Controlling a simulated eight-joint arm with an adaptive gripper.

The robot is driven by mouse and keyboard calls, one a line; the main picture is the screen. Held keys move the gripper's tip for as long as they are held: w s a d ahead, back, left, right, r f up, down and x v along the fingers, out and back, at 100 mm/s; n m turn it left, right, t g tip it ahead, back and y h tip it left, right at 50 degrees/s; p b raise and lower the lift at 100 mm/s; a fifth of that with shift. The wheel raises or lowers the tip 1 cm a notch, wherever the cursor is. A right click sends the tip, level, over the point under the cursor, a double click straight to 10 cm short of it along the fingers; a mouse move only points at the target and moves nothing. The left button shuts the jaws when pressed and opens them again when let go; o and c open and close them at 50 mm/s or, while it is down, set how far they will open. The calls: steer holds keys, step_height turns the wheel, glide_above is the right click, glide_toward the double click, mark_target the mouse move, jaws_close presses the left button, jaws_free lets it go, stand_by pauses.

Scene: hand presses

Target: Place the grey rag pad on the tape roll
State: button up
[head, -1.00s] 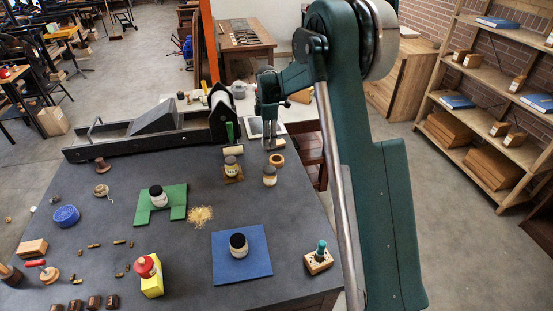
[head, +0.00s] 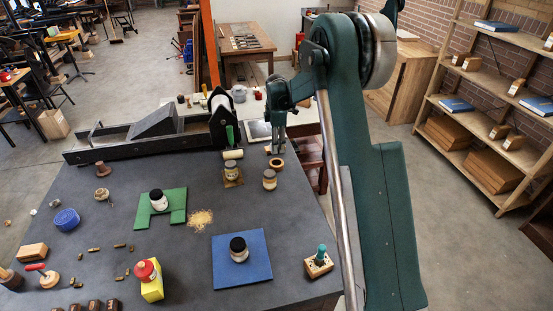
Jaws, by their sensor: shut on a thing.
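My gripper (head: 278,149) points down just above and behind the tape roll in the picture. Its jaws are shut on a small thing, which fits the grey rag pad. The pad is too small and too much covered by the fingers to make out clearly. I cannot tell whether it touches the tape roll.
The blue mat (head: 228,275) holds a black-lidded jar. The black press (head: 150,136) fills the table's back.

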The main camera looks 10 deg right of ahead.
steer(key=shift+f, duration=1.8)
steer(key=shift+f, duration=1.85)
steer(key=shift+f, duration=0.2)
steer(key=o, duration=0.8)
steer(key=shift+r, duration=0.15)
step_height(320, 180, up, 12)
steer(key=shift+r, duration=0.1)
